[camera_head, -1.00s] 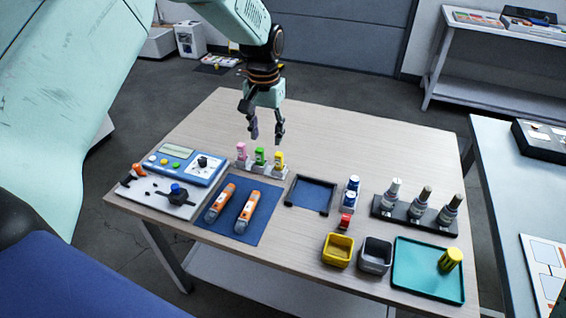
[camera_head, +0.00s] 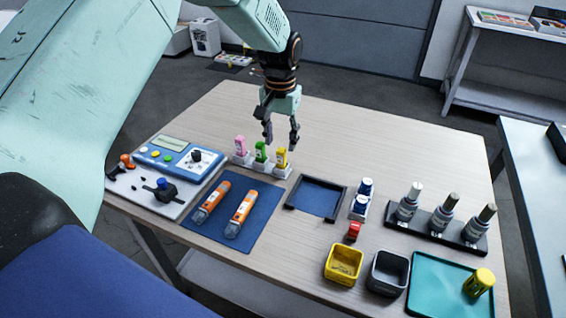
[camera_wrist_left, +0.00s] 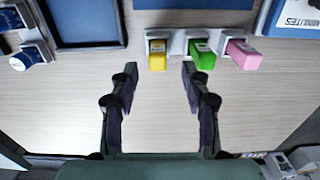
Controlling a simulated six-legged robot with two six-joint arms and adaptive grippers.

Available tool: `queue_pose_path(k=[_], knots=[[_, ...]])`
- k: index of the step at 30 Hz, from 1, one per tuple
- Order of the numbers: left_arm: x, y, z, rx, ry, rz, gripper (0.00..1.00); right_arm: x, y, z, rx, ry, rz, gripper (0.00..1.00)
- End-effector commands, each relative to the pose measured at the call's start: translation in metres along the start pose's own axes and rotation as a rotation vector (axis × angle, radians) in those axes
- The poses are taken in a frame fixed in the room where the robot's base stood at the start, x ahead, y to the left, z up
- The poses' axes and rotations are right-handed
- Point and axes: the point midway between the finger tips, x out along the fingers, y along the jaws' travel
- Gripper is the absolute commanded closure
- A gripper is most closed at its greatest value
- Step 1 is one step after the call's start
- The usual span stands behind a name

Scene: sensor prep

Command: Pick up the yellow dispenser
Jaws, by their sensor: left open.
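The yellow dispenser (camera_head: 282,157) stands upright in a white holder at the right end of a row, beside the green dispenser (camera_head: 260,151) and the pink dispenser (camera_head: 240,146). My left gripper (camera_head: 282,139) is open and empty, its fingers pointing down above and just behind the row. In the left wrist view, the yellow dispenser (camera_wrist_left: 157,56) lies beyond the open fingertips (camera_wrist_left: 157,78), roughly centred between them, with the green one (camera_wrist_left: 202,55) and the pink one (camera_wrist_left: 243,54) to its right. The fingers do not touch any dispenser. My right gripper is not seen.
A black-framed blue tray (camera_head: 316,182) lies right of the dispensers. Two orange tools (camera_head: 240,213) lie on a blue mat (camera_head: 216,238) in front. A blue device (camera_head: 168,144) is at left. Yellow (camera_head: 343,264) and grey bins (camera_head: 387,273) stand front right. The table behind the gripper is clear.

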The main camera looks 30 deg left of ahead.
Motion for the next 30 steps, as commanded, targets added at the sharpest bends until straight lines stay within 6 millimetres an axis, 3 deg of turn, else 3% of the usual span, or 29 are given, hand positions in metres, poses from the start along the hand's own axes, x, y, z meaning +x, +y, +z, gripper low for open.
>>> queue_pose_path(k=[12, 19, 30], knots=[[0.050, 0.006, 0.006, 0.000, 0.001, 0.000, 0.53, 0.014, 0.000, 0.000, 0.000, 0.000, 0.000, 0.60], [0.051, 0.006, 0.004, 0.000, 0.002, 0.000, 0.53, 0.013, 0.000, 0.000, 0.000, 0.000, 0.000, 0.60], [0.051, 0.006, 0.004, 0.000, 0.002, 0.000, 0.83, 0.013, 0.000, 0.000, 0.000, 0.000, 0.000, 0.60]])
